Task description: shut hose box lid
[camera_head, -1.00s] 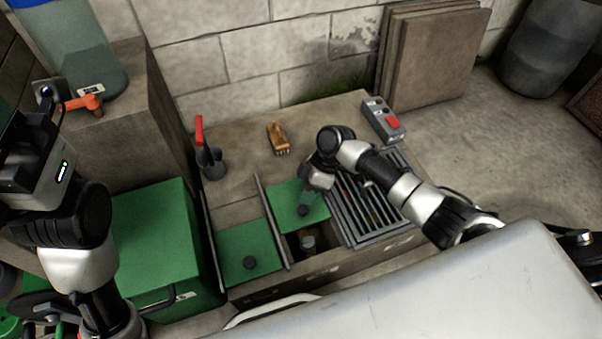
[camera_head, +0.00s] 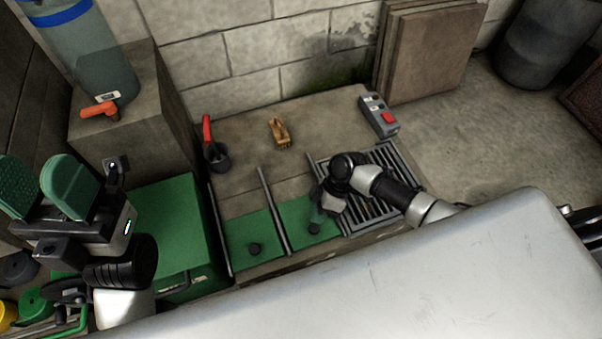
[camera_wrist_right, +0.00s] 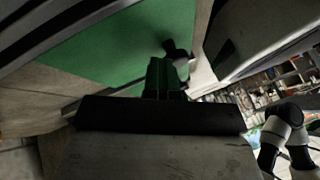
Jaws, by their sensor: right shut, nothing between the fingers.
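Two flat green lids with dark round knobs lie side by side between dark rails on the concrete ledge. The right lid (camera_head: 296,222) lies at the ledge's front and no dark opening shows in front of it; its knob (camera_head: 314,228) is near the front edge. The left lid (camera_head: 248,232) lies level with it. My right gripper (camera_head: 319,196) is shut and empty over the right lid, behind its knob. In the right wrist view its fingertips (camera_wrist_right: 165,72) are together near the knob (camera_wrist_right: 178,52); contact is unclear. My left gripper (camera_head: 45,185) is open and empty, off at the left.
A slatted grate (camera_head: 382,196) lies right of the lids. A green chest (camera_head: 170,225) stands left of the ledge.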

